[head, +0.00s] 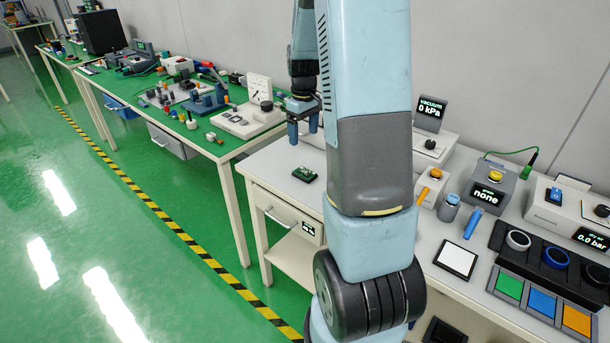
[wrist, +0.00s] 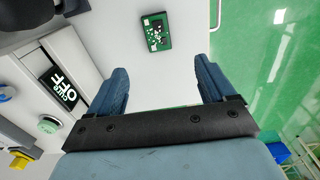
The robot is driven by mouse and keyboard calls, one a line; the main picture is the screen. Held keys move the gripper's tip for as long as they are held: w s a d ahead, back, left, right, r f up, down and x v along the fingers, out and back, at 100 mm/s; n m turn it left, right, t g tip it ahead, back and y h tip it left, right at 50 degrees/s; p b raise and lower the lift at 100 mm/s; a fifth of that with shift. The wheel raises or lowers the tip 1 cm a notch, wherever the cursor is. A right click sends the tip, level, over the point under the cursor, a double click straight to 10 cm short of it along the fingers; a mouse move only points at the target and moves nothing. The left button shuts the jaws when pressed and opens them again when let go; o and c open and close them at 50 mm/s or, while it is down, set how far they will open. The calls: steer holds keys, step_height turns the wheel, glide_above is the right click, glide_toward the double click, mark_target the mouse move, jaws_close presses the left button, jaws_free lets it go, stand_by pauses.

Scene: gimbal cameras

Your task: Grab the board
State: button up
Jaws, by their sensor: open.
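The board, a small green circuit board (head: 305,174) with dark parts on it, lies flat on the white table top (head: 284,160) near its left end. It also shows in the wrist view (wrist: 157,32), above the middle and apart from the fingers. My gripper (head: 303,133) is above the table, a little behind the board. In the wrist view its two blue fingers (wrist: 160,82) are spread wide with nothing between them. My arm hides part of the table to the right of the board.
A device reading "CURE OFF" (wrist: 62,88) stands left of my fingers in the wrist view. A white pad (head: 457,260), a blue marker (head: 473,224) and several instruments are right of my arm. A cluttered green-topped bench (head: 213,150) stands to the left.

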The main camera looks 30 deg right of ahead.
mark_target(304, 172)
steer(key=f, duration=1.4)
steer(key=shift+w+d+f, duration=0.25)
steer(key=shift+f, duration=0.1)
steer(key=shift+c, duration=0.2)
steer(key=c, duration=1.1)
